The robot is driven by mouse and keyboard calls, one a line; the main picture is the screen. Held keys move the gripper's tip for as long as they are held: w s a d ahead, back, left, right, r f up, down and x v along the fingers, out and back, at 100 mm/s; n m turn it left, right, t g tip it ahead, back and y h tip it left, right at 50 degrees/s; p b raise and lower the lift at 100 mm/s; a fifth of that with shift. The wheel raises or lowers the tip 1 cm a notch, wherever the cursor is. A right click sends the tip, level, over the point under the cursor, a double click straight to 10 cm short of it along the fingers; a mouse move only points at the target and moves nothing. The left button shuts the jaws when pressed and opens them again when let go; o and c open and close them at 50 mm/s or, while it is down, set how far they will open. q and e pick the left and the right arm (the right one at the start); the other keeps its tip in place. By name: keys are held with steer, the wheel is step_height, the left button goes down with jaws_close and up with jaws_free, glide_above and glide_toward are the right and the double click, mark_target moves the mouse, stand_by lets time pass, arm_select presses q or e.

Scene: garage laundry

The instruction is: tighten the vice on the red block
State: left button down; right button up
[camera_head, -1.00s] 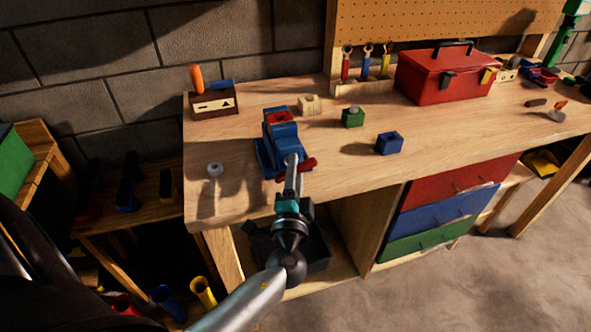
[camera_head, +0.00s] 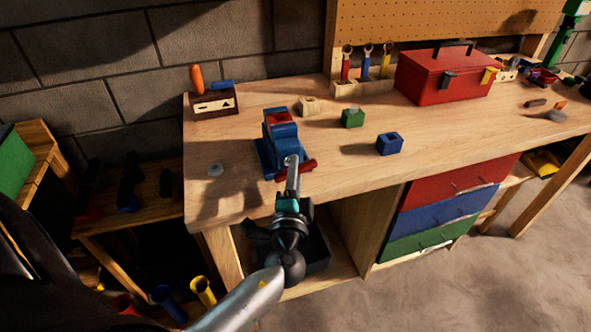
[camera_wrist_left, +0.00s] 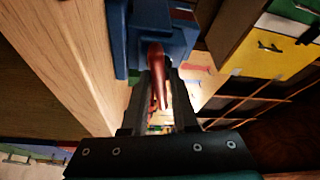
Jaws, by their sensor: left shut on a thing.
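The blue vice (camera_head: 284,131) stands near the front edge of the workbench, left of its middle. The red block (camera_head: 279,118) sits between its jaws; whether any gap is left there is too small to tell. The vice's red handle (camera_head: 309,166) sticks out at the front. My left gripper (camera_head: 293,162) reaches up to it from the front and is shut on it. In the left wrist view the red handle (camera_wrist_left: 157,62) runs between the two dark fingers (camera_wrist_left: 160,98), in front of the vice's blue body (camera_wrist_left: 160,28). My right gripper is not in view.
A green block (camera_head: 352,118), a blue block (camera_head: 389,144) and a pale wooden block (camera_head: 309,106) stand right of the vice. A red toolbox (camera_head: 445,74) is at the back. Drawers (camera_head: 443,212) lie below the right part of the bench top (camera_head: 345,180).

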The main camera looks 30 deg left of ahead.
arm_select(q)
steer(key=c, duration=0.8)
jaws_free()
steer(key=shift+c, duration=0.2)
steer(key=b+v, duration=0.2)
steer(key=v, duration=1.3)
steer(key=shift+s+b, duration=0.15)
steer(key=shift+b, duration=0.15)
